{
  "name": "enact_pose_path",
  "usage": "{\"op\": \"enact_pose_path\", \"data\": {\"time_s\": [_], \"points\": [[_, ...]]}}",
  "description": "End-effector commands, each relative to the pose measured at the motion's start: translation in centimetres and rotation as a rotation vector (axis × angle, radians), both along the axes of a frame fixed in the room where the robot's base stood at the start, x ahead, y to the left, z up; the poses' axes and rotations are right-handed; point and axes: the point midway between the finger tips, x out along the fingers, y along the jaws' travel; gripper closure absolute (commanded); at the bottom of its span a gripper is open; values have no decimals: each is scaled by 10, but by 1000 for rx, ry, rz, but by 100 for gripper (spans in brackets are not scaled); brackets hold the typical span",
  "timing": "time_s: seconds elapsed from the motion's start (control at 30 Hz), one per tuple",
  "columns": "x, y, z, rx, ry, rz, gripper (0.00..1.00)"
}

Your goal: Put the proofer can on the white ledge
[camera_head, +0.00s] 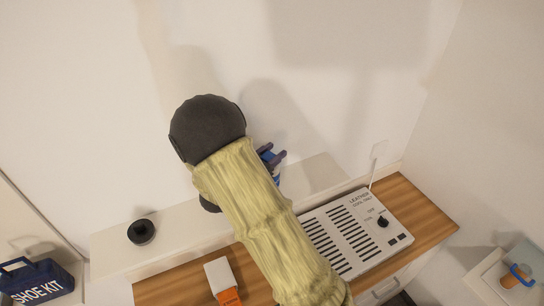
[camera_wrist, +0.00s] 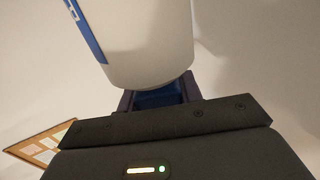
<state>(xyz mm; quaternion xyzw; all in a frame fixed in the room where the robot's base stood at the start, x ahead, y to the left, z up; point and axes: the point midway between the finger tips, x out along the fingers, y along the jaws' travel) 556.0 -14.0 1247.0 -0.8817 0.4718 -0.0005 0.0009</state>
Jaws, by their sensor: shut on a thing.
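The proofer can (camera_wrist: 150,45) is a white cylinder with a blue label, filling the upper part of the wrist view. My gripper (camera_wrist: 158,98) is shut on it near its lower end. In the head view my gripper (camera_head: 273,156) shows only as dark blue-purple fingers past my arm. A small blue and white bit of the can (camera_head: 277,174) shows beside them; my arm hides the rest. The white ledge (camera_head: 112,248) runs along the wall behind the wooden counter. The can is in front of or over the ledge in the picture; I cannot tell whether they touch.
A black round object (camera_head: 141,231) stands on the ledge's left part. On the wooden counter (camera_head: 418,214) are a white and orange container (camera_head: 222,279) and a grey slotted device (camera_head: 357,231) with an antenna. A blue shoe kit box (camera_head: 42,284) is at far left.

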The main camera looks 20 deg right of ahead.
Motion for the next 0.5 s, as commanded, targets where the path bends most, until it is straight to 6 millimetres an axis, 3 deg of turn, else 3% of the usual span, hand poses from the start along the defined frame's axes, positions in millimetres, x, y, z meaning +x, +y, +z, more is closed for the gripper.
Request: {"op": "enact_pose_path", "data": {"time_s": [0.2,0.5], "points": [[0,0,-17,-1,-2,1,100],[0,1,-20,-1,-3,1,100]]}}
